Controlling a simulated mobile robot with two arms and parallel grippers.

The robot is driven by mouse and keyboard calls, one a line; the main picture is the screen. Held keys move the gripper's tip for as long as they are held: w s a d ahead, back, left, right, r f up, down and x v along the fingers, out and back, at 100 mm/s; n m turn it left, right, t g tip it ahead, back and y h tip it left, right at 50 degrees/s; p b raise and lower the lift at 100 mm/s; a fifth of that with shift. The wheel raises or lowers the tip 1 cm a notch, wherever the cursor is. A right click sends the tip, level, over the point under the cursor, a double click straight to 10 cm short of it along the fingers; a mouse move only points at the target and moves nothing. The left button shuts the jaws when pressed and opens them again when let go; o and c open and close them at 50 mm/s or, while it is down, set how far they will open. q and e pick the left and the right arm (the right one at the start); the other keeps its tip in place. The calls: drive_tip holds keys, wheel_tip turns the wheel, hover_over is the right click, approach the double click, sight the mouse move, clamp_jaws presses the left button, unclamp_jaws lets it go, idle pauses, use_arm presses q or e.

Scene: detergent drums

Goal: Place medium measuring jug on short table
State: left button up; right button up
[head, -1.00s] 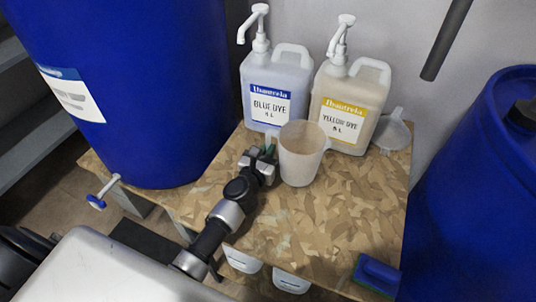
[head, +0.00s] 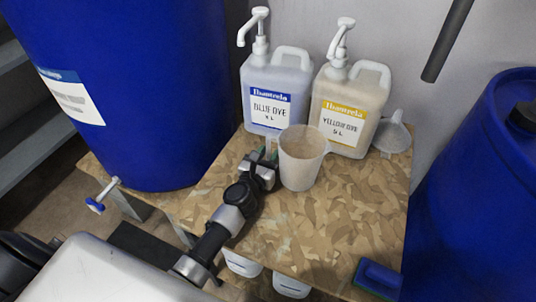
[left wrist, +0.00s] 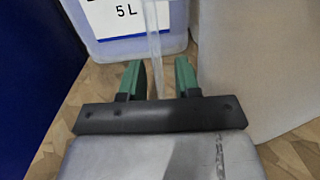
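The measuring jug (head: 302,162), translucent white, stands upright on the patterned wood-chip table (head: 320,235), in front of the two dye bottles. Its handle is on the left side. My left gripper (head: 264,155) is low beside the jug at the handle. In the left wrist view the green fingers of the left gripper (left wrist: 158,80) are apart. The translucent handle strip (left wrist: 154,45) passes between them, with gaps showing on both sides. The jug body (left wrist: 255,70) fills the right of that view. My right gripper is not in view.
A blue dye bottle (head: 274,92) and a yellow dye bottle (head: 347,108) stand behind the jug, with a funnel (head: 393,132) at right. Blue drums (head: 135,90) flank the table. A blue sponge (head: 378,278) lies at the front right corner. The table's front middle is clear.

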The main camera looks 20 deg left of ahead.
use_arm(q)
drive_tip(key=shift+r, duration=0.2)
drive_tip(key=s, duration=0.5)
drive_tip(key=shift+s+f+p, duration=0.1)
drive_tip(key=shift+s+p, duration=0.05)
drive_tip(key=shift+p, duration=0.2)
drive_tip(key=s, duration=0.5)
drive_tip(key=shift+s+a+b, duration=0.15)
drive_tip(key=shift+s+b, duration=0.15)
drive_tip(key=shift+s, duration=0.55)
